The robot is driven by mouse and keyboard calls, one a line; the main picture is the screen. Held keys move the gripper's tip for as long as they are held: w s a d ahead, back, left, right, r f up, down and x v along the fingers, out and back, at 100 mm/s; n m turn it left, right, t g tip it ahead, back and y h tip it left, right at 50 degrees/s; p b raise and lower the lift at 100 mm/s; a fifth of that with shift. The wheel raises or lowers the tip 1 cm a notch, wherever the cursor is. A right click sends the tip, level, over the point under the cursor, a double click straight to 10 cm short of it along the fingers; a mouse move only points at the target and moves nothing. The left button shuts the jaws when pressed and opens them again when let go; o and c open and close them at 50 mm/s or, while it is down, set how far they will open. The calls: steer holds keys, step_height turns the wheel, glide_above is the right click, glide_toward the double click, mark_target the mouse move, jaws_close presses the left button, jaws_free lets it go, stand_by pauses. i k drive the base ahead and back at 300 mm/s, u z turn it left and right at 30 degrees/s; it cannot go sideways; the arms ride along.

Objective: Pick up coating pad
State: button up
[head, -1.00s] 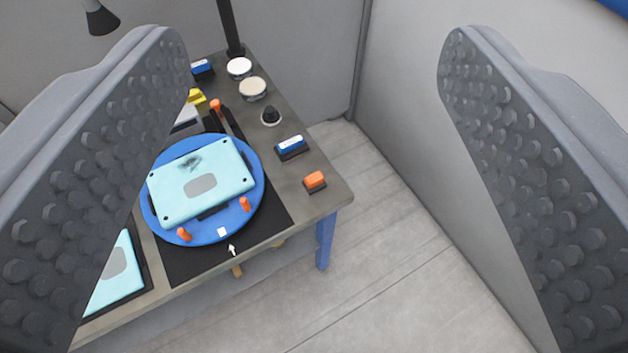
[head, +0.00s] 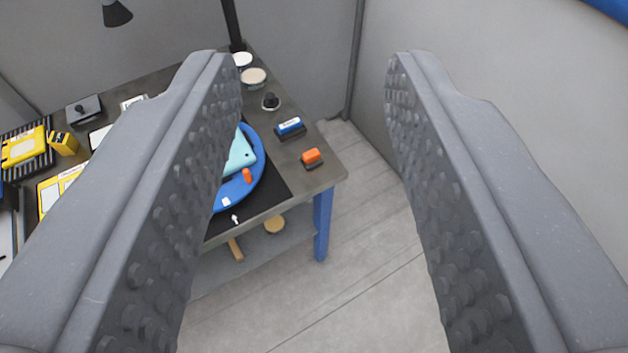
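A small orange-topped block with a dark base (head: 312,158) sits near the table's right front corner. A similar blue-topped block with a dark base (head: 290,128) sits just behind it. Either could be the coating pad; no label is readable, so I cannot tell which. My gripper (head: 310,75) is open and empty, with a studded finger on each side of the picture. Both blocks show in the gap between the fingers, beyond them and apart from them.
The blue turntable (head: 257,180) carries a light-blue plate (head: 240,158), both partly hidden by my left finger. A black knob (head: 270,101) and round tins (head: 253,78) stand farther back. Yellow devices (head: 24,146) lie at left. Open floor lies right of the table (head: 325,178).

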mark_target(310, 160)
steer(key=u, duration=0.4)
steer(key=i, duration=1.05)
steer(key=z, duration=0.05)
